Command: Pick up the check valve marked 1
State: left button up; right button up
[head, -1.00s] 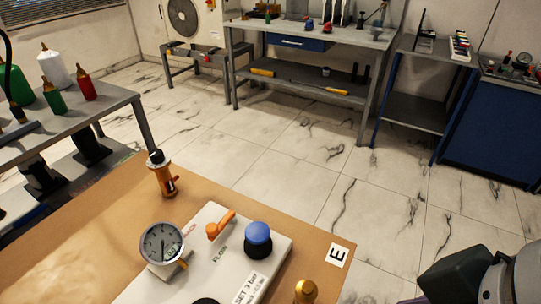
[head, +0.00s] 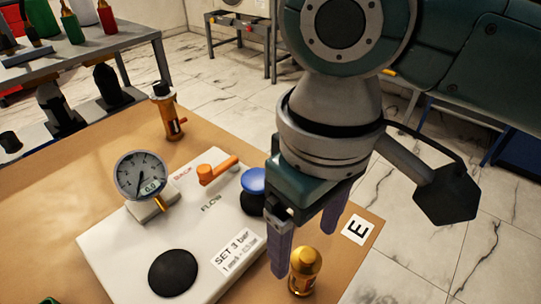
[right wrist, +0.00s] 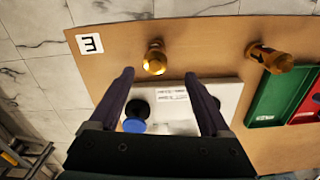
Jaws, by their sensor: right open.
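A brass fitting with a round cap (head: 304,268) stands upright near the table's front edge, beside the "E" label; the right wrist view also shows it (right wrist: 155,57). A second brass fitting (right wrist: 268,56) stands beside a green tray in the right wrist view. I cannot read a number on either, so I cannot tell which check valve is marked 1. My right gripper (head: 304,248) is open and empty, its fingers pointing down close to the first fitting. In the right wrist view its fingertips (right wrist: 158,75) lie either side of that fitting's line, short of it. My left gripper is not in view.
A brass-orange valve (head: 168,110) stands behind. Green (right wrist: 265,110) and red (right wrist: 305,112) trays sit at right in the wrist view.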

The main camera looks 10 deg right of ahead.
aim_at(305, 258)
notch_tip(305, 258, down, 4)
jog(key=shift+d+f+b, duration=0.1)
jog(key=shift+f+b, duration=0.15)
jog(key=shift+b, duration=0.35)
pick_arm(q)
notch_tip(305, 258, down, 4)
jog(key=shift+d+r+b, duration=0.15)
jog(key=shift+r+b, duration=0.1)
jog(key=shift+b, duration=0.7)
pick_arm(e)
jog(key=f, duration=0.5)
jog(key=shift+w+d+f, duration=0.1)
jog(key=shift+w+d, duration=0.05)
jog(key=shift+w, duration=0.15)
grip_shut()
